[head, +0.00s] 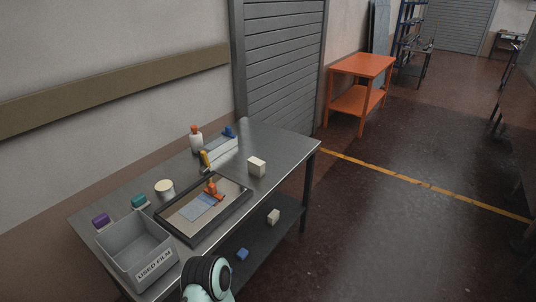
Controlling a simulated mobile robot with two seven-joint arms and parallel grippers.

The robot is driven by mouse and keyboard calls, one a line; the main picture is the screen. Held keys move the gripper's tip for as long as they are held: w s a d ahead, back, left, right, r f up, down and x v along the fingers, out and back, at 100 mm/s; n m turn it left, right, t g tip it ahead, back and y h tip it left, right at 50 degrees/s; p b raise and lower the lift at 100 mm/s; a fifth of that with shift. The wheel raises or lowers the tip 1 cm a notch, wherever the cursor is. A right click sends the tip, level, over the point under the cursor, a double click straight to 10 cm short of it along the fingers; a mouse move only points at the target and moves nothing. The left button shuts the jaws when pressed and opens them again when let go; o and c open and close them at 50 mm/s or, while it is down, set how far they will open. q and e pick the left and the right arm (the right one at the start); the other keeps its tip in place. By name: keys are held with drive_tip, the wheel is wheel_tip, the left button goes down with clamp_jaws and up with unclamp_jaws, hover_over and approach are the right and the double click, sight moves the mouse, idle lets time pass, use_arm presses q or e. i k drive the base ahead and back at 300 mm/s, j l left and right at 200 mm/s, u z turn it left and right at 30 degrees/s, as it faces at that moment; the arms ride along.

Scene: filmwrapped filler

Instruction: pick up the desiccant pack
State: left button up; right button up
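I cannot tell for sure which thing is the desiccant pack. A small white block (256,167) stands on the metal table (285,152), right of the tray. A second whitish block (273,216) lies on the lower shelf, with a small blue block (242,255) nearer to me. A dark-rimmed tray (177,235) on the table holds a flat bluish sheet (197,207) and an orange-red tool (212,189). A mint and black part of my own arm shows at the bottom edge. Neither gripper's fingers are visible.
A grey labelled bin (137,252) stands at the table's near left corner. Purple (101,221) and teal (139,202) blocks, a white cylinder (165,189) and a white bottle with an orange cap (195,139) line the back. An orange table (362,68) stands farther off. The floor to the right is clear.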

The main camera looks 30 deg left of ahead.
sight(256, 166)
drive_tip(key=i+l+u, duration=0.1)
drive_tip(key=i+u, duration=0.25)
drive_tip(key=i+l+u, duration=0.15)
drive_tip(key=i+u, duration=0.2)
drive_tip(key=i+l+u, duration=0.6)
drive_tip(key=u, duration=0.15)
drive_tip(key=i+l+u, duration=0.2)
drive_tip(key=u, duration=0.2)
drive_tip(key=i+l+u, duration=0.15)
drive_tip(key=l+u, duration=0.2)
drive_tip(key=l, duration=0.15)
drive_tip(key=i+l+u, duration=0.1)
drive_tip(key=l+u, duration=0.7)
